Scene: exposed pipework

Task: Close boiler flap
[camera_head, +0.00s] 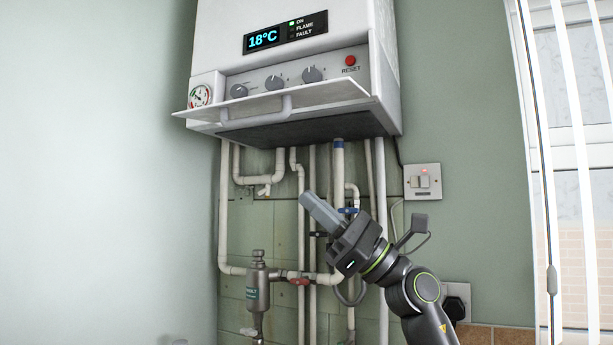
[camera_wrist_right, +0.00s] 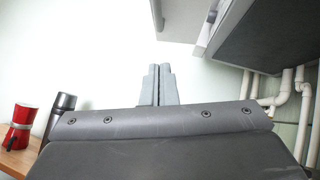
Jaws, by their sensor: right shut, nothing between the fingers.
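The white boiler (camera_head: 300,75) hangs on the wall in the head view. Its flap (camera_head: 275,103) is folded down and open at the bottom front, standing out nearly level, with the knobs above it exposed. A handle (camera_head: 287,103) sits at the flap's middle. My right gripper (camera_head: 308,199) is below the boiler, in front of the pipes, apart from the flap and pointing up and left. Its fingers are shut and empty; they also show in the right wrist view (camera_wrist_right: 159,85). The boiler's dark underside (camera_wrist_right: 262,40) is at the upper right there. My left gripper is not in view.
White pipes (camera_head: 225,200) run down the wall below the boiler, with a red-handled valve (camera_head: 299,281) and a grey filter (camera_head: 257,282). A switch (camera_head: 422,181) is at right. The wrist view shows a red moka pot (camera_wrist_right: 19,125) and dark flask (camera_wrist_right: 62,106) at left.

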